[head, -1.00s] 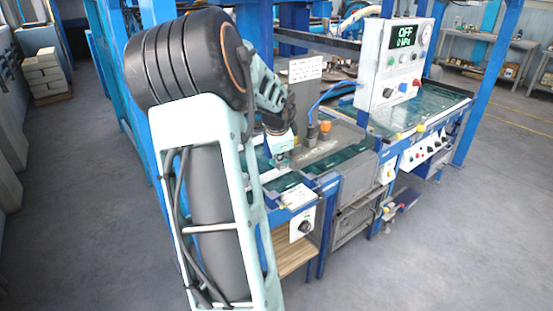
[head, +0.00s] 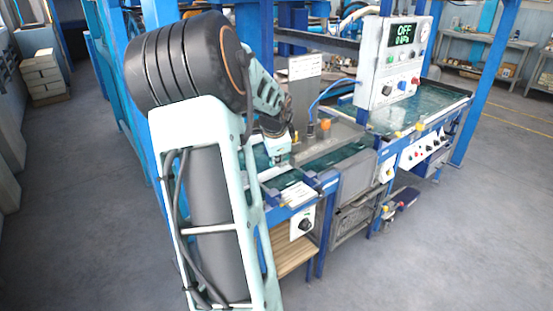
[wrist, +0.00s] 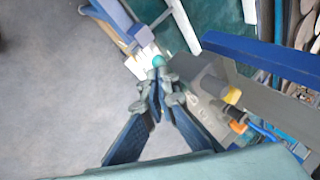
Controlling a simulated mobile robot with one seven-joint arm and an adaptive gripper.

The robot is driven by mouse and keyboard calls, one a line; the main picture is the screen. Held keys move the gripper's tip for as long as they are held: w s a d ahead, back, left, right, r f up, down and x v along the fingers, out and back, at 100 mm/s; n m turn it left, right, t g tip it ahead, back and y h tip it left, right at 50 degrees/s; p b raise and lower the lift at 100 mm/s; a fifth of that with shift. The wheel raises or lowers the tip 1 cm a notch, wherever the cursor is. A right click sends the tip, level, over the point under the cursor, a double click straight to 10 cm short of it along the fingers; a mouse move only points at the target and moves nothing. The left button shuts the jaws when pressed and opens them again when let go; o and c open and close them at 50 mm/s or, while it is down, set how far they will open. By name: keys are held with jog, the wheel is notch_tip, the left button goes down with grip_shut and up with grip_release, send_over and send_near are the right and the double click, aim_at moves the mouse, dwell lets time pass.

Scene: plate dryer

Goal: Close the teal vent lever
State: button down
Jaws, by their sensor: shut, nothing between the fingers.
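The round teal knob of the vent lever (wrist: 158,60) shows in the wrist view, just beyond my fingertips. I cannot tell whether they touch it, and the lever's arm is mostly hidden. My gripper (wrist: 160,84) is shut and empty, its fingertips together. In the head view my wrist end (head: 278,148) is low over the near left part of the bench, and the teal lever cannot be made out there.
An orange knob (head: 325,124) stands on the bench to the right of my wrist; it also shows in the wrist view (wrist: 237,126). A control panel (head: 402,62) reading OFF rises at the right. A blue rail (wrist: 255,55) crosses the wrist view.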

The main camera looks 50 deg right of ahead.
jog(key=shift+f, duration=0.15)
jog(key=a+f+p+v, duration=0.1)
jog(key=a+p+v, duration=0.1)
jog(key=v, duration=1)
jog(key=shift+s+a, duration=0.35)
jog(key=shift+s, duration=0.1)
dwell(0.4)
